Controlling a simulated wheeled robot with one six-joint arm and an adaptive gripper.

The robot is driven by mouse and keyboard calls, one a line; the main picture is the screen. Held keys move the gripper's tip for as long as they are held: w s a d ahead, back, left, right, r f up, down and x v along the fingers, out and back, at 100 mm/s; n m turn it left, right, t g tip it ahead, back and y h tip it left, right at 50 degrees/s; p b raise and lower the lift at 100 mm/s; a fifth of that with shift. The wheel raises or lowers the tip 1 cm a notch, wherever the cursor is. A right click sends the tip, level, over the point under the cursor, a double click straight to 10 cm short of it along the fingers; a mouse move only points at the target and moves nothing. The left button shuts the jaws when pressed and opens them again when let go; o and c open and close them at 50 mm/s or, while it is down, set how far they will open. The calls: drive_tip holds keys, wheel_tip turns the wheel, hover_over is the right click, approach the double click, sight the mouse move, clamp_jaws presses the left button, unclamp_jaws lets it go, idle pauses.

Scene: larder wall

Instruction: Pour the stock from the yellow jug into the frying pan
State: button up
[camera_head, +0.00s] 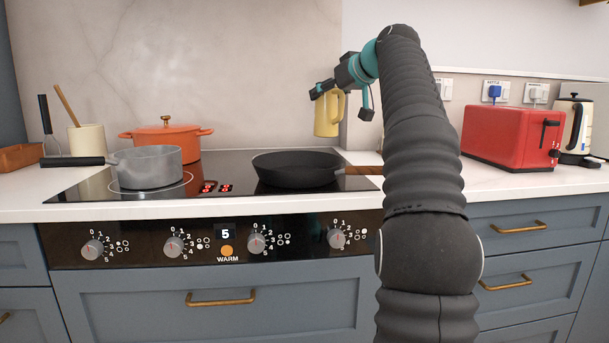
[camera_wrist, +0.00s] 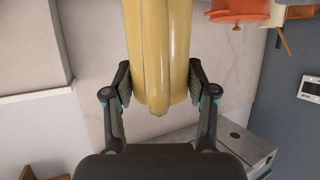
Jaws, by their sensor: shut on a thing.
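The yellow jug (camera_head: 328,115) is held in the air above the right side of the hob, upright or nearly so. My gripper (camera_head: 322,88) is shut on it near its top. In the wrist view the jug (camera_wrist: 160,45) fills the upper middle, with my gripper's two fingers (camera_wrist: 160,88) on either side of it. The black frying pan (camera_head: 293,170) sits on the hob below and a little left of the jug, its wooden handle pointing right. The pan's inside looks dark. The stock inside the jug cannot be seen.
A grey saucepan (camera_head: 148,167) and an orange lidded pot (camera_head: 166,142) stand on the left of the hob (camera_head: 225,168). A red toaster (camera_head: 511,137) and a kettle (camera_head: 573,127) stand on the right counter. A utensil crock (camera_head: 87,143) is at the far left.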

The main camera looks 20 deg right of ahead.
drive_tip(key=s+a+f+m+h+b, duration=0.15)
drive_tip(key=a+f, duration=0.35)
drive_tip(key=a, duration=0.9)
drive_tip(key=s+a+f+b, duration=0.15)
drive_tip(key=a+f, duration=0.25)
drive_tip(key=a, duration=1)
drive_tip(key=s+d+r+m+g+h, duration=0.4)
drive_tip(key=s+d+m+g+h, duration=0.2)
drive_tip(key=d+m+h, duration=0.3)
drive_tip(key=s+m+h, duration=0.1)
drive_tip(key=m+h, duration=0.2)
drive_tip(key=shift+s, duration=0.2)
drive_tip(key=shift+m+g+h, duration=0.25)
drive_tip(key=shift+g+h, duration=0.05)
drive_tip(key=shift+h, duration=0.05)
drive_tip(key=shift+d, duration=0.1)
